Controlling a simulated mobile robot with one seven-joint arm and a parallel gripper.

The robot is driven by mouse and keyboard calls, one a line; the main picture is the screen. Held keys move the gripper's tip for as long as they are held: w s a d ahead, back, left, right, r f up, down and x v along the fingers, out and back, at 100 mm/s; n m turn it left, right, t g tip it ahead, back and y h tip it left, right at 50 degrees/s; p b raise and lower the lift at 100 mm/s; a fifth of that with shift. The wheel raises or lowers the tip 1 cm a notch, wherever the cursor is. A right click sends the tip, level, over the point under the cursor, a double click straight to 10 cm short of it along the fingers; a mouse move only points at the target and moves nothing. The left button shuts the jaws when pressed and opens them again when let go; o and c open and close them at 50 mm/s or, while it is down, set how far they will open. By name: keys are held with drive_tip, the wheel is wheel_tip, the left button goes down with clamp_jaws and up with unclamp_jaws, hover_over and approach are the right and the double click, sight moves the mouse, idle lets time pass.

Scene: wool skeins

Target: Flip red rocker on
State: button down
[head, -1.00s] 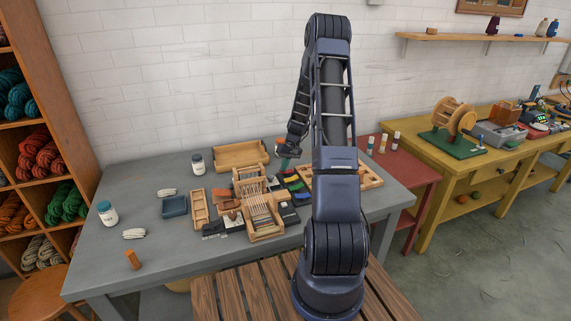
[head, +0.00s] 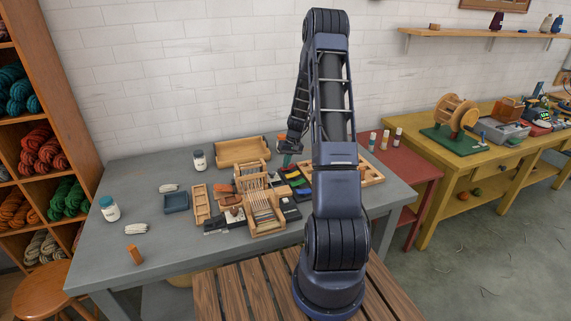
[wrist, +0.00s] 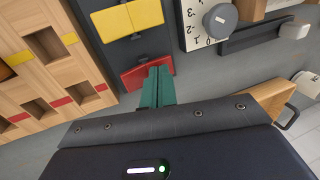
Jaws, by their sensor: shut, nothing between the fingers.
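The red rocker (wrist: 148,74) sits at the end of a dark switch panel (wrist: 122,52) in the wrist view, below a yellow rocker (wrist: 128,20). My gripper (wrist: 156,70) has green fingers, closed together and empty. In the wrist view the fingertips overlap the lower right part of the red rocker. I cannot tell whether they touch it. In the head view my gripper (head: 287,162) is low over the rocker panel, small and partly hidden by my arm. The rocker's tilt is not clear.
A numbered dial (wrist: 220,20) and a dark lever (wrist: 262,36) lie right of the panel. A wooden rack (wrist: 45,70) with slots and colour marks lies left. A small loom (head: 264,212) and an empty wooden tray (head: 242,150) stand on the grey table (head: 150,275).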

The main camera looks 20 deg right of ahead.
drive_tip(key=shift+d+r, duration=0.15)
drive_tip(key=shift+d, duration=0.4)
wheel_tip(320, 180, up, 14)
idle(0.6)
drive_tip(key=shift+r, duration=0.1)
idle(0.3)
drive_tip(key=s+a+r+t+h, duration=0.1)
drive_tip(key=s+a+r, duration=0.3)
drive_tip(key=s+r, duration=0.55)
drive_tip(key=s+a+r+t+h, duration=0.1)
drive_tip(key=s+a+r, duration=0.4)
drive_tip(key=s+r, duration=0.4)
drive_tip(key=s+a+r+t, duration=0.1)
drive_tip(key=s+r, duration=0.1)
drive_tip(key=s, duration=0.8)
drive_tip(key=s+a+r+t+h, duration=0.1)
drive_tip(key=s+a+r, duration=0.1)
drive_tip(key=s, duration=0.9)
drive_tip(key=shift+s+a+r+t, duration=0.15)
drive_tip(key=shift+s+r+t, duration=0.15)
drive_tip(key=shift+r, duration=0.15)
